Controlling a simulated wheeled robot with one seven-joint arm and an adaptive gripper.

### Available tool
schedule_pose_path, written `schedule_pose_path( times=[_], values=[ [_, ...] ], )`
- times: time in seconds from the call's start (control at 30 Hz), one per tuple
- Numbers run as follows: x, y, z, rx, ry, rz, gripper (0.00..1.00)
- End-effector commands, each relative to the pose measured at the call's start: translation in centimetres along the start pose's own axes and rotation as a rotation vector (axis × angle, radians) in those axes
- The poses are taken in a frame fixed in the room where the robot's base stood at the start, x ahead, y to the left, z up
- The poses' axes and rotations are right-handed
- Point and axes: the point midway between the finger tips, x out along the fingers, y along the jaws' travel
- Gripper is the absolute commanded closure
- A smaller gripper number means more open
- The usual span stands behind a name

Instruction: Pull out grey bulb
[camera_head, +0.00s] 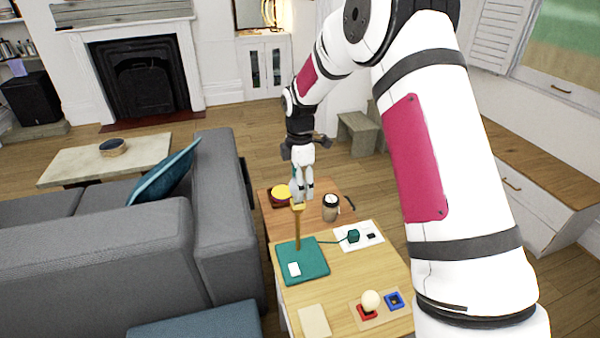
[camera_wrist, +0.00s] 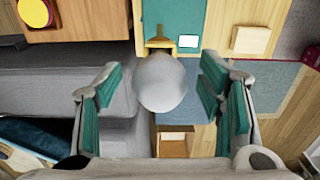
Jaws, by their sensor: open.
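The grey bulb (camera_wrist: 163,82) is round and sits at the brass socket (camera_wrist: 158,43) of a lamp in the wrist view. In the head view the brass lamp post (camera_head: 298,232) rises from a teal base (camera_head: 313,262), and the bulb is mostly hidden by my fingers. My gripper (camera_head: 302,188) is above the top of the post. In the wrist view my gripper (camera_wrist: 161,68) is open, with a teal-padded finger on each side of the bulb and clear gaps to both. The bulb is not gripped.
A cream bulb (camera_head: 371,300) stands in a red holder beside an empty-looking blue holder (camera_head: 394,300). A green plug (camera_head: 353,236) lies on a white plate. A lidded cup (camera_head: 330,207) stands behind. The grey sofa (camera_head: 220,210) is close on the left.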

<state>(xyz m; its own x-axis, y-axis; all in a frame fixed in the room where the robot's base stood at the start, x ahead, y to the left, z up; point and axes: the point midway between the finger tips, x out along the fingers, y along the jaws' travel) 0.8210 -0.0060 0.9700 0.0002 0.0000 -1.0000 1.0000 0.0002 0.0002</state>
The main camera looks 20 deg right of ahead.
Motion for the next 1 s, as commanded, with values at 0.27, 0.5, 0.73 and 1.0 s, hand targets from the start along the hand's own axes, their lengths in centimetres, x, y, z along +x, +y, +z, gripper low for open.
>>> schedule_pose_path(
  times=[0.27,0.5,0.73,1.0],
  values=[
    [0.40,-0.01,0.00,0.000,0.000,0.000,0.38],
    [0.37,-0.01,0.00,0.000,0.000,0.000,0.74],
    [0.36,-0.01,-0.01,0.000,0.000,0.000,0.89],
    [0.19,0.01,-0.01,0.000,0.000,0.000,0.89]
  ],
)
